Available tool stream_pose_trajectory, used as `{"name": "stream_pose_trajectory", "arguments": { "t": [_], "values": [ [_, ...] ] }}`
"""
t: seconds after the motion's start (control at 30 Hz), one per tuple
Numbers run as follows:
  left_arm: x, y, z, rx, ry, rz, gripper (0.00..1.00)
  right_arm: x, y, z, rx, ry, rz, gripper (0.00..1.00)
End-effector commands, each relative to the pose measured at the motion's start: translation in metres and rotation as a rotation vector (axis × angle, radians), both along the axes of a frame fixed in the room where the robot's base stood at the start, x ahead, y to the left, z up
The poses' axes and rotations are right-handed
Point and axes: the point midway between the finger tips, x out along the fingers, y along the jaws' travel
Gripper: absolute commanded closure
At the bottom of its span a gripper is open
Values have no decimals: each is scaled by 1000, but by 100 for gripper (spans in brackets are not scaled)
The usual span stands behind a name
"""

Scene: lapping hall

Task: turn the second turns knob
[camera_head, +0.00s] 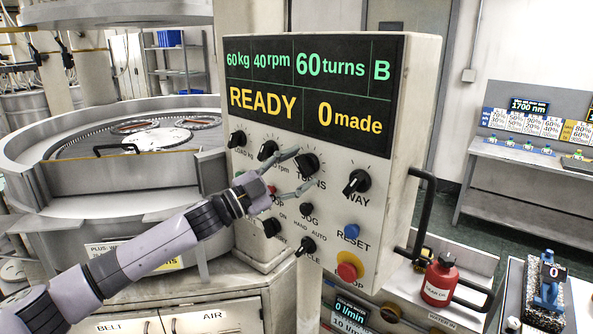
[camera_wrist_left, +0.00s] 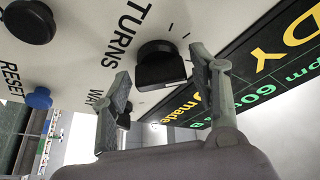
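The panel's black knob labelled TURNS (camera_head: 306,165) is third from left in the upper knob row; no second TURNS knob shows. My left gripper (camera_head: 305,169) is open, its two fingers reaching toward this knob. In the left wrist view the TURNS knob (camera_wrist_left: 160,68) lies between the fingertips of the left gripper (camera_wrist_left: 162,68), with a gap seen on each side; I cannot tell whether the tips reach past its face. The display (camera_head: 310,95) reads 60 kg, 40 rpm, 60 turns, B, READY, 0 made. My right gripper is not in view.
The rpm knob (camera_head: 267,150) and WAY knob (camera_head: 357,181) flank it closely. Lower are the blue RESET button (camera_head: 351,231) and a red stop button (camera_head: 348,268). A black handle (camera_head: 424,215) sticks out at right. A round lapping machine (camera_head: 100,165) stands left.

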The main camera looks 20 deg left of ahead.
Motion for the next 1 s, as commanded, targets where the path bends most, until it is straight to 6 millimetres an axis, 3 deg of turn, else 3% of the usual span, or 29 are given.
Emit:
{"name": "stream_pose_trajectory", "arguments": {
  "t": [0.47, 1.0],
  "values": [
    [-4, 4, -2, 0, 1, 0, 37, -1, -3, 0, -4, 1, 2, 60],
    [-69, 62, -28, 0, 5, 0, 37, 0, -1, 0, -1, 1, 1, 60]
  ]
}}
